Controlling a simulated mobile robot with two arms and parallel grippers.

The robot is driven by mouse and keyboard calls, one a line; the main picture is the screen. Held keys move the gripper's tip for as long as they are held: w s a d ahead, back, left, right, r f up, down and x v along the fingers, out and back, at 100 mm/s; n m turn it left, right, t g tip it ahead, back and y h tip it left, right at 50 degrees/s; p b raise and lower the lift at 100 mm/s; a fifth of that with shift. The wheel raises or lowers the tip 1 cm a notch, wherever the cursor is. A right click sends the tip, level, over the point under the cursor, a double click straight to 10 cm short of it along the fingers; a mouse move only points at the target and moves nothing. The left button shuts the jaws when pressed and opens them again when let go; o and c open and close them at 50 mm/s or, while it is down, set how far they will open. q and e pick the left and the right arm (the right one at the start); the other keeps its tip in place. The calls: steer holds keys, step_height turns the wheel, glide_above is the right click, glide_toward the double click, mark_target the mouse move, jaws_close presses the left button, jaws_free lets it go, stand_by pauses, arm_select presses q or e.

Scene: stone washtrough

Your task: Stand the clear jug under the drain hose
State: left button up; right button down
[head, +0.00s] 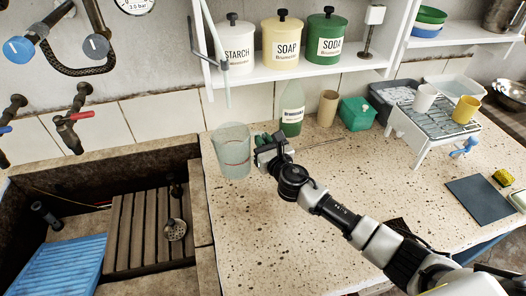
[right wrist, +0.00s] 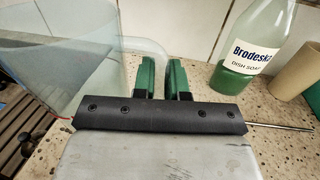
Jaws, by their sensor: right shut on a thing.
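The clear jug (head: 233,158) stands upright on the speckled counter, near the edge of the stone trough. My right gripper (head: 265,148) is at the jug's right side. Its two green fingers (right wrist: 162,78) are shut on what looks like the jug's clear handle, which is hard to make out. A pale tube (head: 220,60) hangs by the shelf, its lower end close above the jug. I cannot tell for sure whether it is the drain hose. My left gripper is out of view.
A dish soap bottle (head: 291,108), brown cup (head: 328,108) and green box (head: 356,112) stand behind my right gripper. A rack (head: 440,118) with cups and a light-blue piece (head: 465,147) is at right. The trough (head: 205,262) lies left. The front middle counter is clear.

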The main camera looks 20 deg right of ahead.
step_height(320, 180, down, 3)
steer(key=shift+f+b, duration=0.15)
steer(key=shift+b, duration=0.45)
steer(key=shift+s+f, duration=0.1)
steer(key=shift+f, duration=0.15)
steer(key=c, duration=1.2)
jaws_free()
steer(key=shift+o, duration=0.2)
steer(key=shift+r, duration=0.1)
